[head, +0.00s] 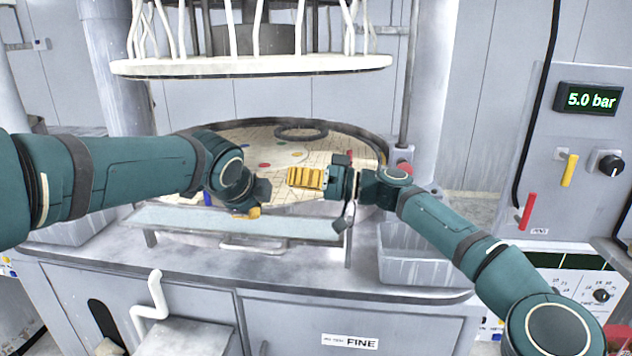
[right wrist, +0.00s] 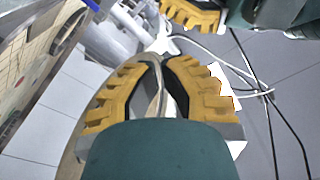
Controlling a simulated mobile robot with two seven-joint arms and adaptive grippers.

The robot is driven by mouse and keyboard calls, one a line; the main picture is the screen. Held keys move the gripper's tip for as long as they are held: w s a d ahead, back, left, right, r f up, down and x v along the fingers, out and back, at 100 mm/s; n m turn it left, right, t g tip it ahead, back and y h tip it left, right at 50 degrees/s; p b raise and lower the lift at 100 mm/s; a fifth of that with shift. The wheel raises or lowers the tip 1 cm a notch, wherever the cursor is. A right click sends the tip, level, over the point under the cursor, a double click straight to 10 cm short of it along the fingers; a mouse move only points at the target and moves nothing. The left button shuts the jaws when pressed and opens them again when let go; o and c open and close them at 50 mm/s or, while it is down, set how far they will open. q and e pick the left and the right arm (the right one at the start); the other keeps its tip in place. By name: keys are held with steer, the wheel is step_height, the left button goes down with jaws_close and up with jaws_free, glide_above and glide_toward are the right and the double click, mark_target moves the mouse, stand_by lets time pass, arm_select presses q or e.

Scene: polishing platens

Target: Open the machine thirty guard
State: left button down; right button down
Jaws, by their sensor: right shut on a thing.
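A pale, glassy panel (head: 190,218), which looks like the guard, lies low across the machine's front edge. A small bar handle (head: 252,246) shows below it. My right gripper (head: 292,177) is above the panel, in front of the round platen. Its yellow fingers also show in the right wrist view (right wrist: 158,88), closed on a thin greyish thing (right wrist: 159,100) that I cannot identify. My left gripper (head: 257,205) hangs just left of it, partly hidden by its own wrist. Part of its yellow fingers shows at the top of the right wrist view (right wrist: 196,14).
The large platen (head: 240,140) holds small coloured discs and a dark ring (head: 301,131). A white round head with tubes (head: 250,67) hangs above. A clear bin (head: 415,262) stands right of the panel. A control cabinet with levers (head: 568,170) stands at far right.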

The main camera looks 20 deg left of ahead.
steer(key=shift+s+a+f, duration=0.25)
steer(key=shift+s+f, duration=0.35)
steer(key=shift+f, duration=0.15)
steer(key=shift+s+a+f, duration=0.25)
steer(key=shift+s+f, duration=0.35)
steer(key=shift+f, duration=0.15)
steer(key=shift+s+d+f+n, duration=0.25)
steer(key=shift+s+f+n, duration=0.2)
steer(key=shift+f, duration=0.25)
arm_select(q)
steer(key=c, duration=1)
jaws_free()
